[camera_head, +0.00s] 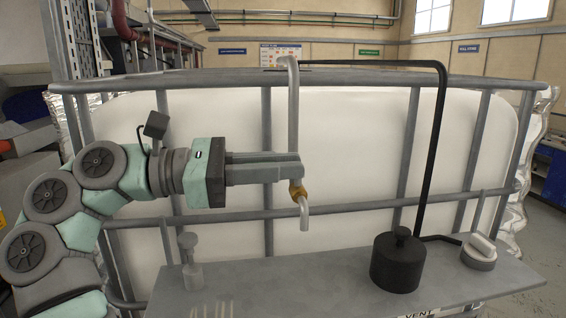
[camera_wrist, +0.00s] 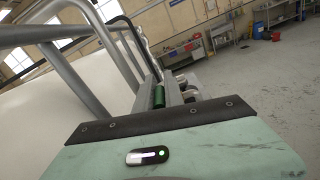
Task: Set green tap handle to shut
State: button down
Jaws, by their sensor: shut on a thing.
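The tap is on a grey pipe (camera_head: 293,100) that comes down in front of the white tank. Its brass valve body (camera_head: 298,188) and bent spout (camera_head: 305,214) show just under my fingertips. My gripper (camera_head: 294,166) reaches in from the left, level, and is shut at the tap. In the wrist view the green handle (camera_wrist: 158,96) shows as a short green piece at the fingers of my gripper (camera_wrist: 177,88). In the head view the fingers hide the handle, so its angle cannot be told.
A grey shelf (camera_head: 340,285) lies below, bearing a black lidded pot (camera_head: 397,262), a grey-white knob (camera_head: 479,250) and a small grey fitting (camera_head: 191,262). A black pipe (camera_head: 432,140) stands right of the tap. Cage bars (camera_head: 266,120) front the white tank (camera_head: 350,140).

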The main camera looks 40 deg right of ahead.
dwell(0.4)
jog(key=c, duration=1.4)
grip_release()
jog(key=shift+c, duration=0.2)
jog(key=shift+w, duration=0.1)
